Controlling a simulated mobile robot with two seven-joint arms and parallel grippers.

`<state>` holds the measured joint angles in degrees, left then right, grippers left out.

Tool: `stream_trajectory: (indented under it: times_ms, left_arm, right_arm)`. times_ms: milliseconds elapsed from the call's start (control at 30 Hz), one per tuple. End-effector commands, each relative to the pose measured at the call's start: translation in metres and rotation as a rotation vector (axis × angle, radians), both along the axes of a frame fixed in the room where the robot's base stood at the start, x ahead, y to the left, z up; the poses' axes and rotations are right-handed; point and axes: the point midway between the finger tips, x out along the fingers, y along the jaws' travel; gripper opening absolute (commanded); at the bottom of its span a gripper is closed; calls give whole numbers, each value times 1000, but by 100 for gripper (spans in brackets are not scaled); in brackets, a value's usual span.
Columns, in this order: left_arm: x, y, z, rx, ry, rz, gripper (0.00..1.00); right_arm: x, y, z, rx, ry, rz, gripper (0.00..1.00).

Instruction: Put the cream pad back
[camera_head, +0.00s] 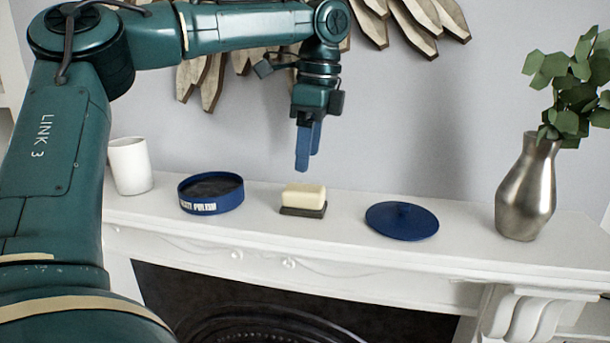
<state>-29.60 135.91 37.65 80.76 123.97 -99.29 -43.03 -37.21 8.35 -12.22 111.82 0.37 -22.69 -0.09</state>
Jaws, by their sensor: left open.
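The cream pad (304,195) is a small block lying on a dark, flat base (302,211) on the white mantel shelf. My left gripper (307,162) hangs above the pad, pointing down, with its blue fingers open and empty, apart from the pad. A round blue tin (211,205) with white lettering stands open to the left of the pad, dark inside. My right gripper is not in view.
A white cup (130,166) stands at the left of the mantel (350,240). A silver vase (527,188) with green leaves (573,90) stands at the right. Wooden wall decor (210,80) hangs behind my arm. The shelf is narrow, with a fireplace opening (270,305) below.

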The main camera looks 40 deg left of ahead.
Motion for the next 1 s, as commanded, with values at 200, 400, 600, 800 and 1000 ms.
stream_trajectory:
  times_ms: [200, 400, 600, 800, 1000]
  left_arm:
    - [2, -3, 34, 1, -2, 0, 63]
    - [2, -4, 44, 1, 1, -1, 63]
    - [2, -4, 44, 0, 0, -1, 63]
    - [2, -4, 44, 0, 0, 0, 63]
    - [2, 1, 43, 0, -4, 6, 63]
  right_arm:
    - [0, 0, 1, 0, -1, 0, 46]
    - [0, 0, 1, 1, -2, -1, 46]
    - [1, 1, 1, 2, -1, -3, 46]
    - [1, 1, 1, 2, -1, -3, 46]
    - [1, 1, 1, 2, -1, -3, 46]
